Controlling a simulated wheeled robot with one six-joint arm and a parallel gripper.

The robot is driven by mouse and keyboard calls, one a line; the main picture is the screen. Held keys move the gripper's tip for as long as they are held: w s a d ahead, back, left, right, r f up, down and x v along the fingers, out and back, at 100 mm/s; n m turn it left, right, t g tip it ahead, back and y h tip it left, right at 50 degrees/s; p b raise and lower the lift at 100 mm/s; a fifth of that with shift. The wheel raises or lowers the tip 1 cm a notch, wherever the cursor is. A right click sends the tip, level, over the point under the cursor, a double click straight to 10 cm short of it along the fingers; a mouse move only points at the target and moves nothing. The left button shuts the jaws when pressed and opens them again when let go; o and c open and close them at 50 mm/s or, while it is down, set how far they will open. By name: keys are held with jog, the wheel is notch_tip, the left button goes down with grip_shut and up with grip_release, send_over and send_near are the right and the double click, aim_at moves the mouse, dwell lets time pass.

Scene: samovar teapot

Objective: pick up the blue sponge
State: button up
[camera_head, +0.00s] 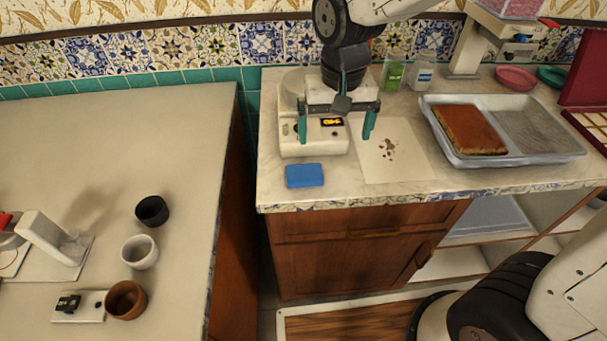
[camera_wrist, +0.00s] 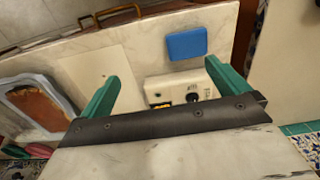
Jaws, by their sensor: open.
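The blue sponge (camera_head: 304,175) lies flat near the front left edge of the right-hand counter, just in front of a white scale. It also shows in the wrist view (camera_wrist: 187,44), beyond the fingertips and a little right of the middle. My gripper (camera_head: 336,137) is open and empty, with its two green fingers spread apart over the scale. In the wrist view the gripper (camera_wrist: 162,72) points toward the scale and the sponge. The fingers are apart from the sponge.
The white scale (camera_head: 316,146) with a lit display stands behind the sponge. A stained paper sheet (camera_head: 412,164) lies to the right, then a metal tray (camera_head: 561,152) with a brown cake (camera_head: 468,130). A gap separates this counter from the left one, which holds several cups.

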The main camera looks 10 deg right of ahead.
send_over(305, 172)
notch_tip(305, 172, down, 4)
jog(key=shift+d+f, duration=0.15)
jog(key=shift+f, duration=0.1)
jog(key=f, duration=0.8)
jog(key=shift+a, duration=0.2)
jog(key=c, duration=1)
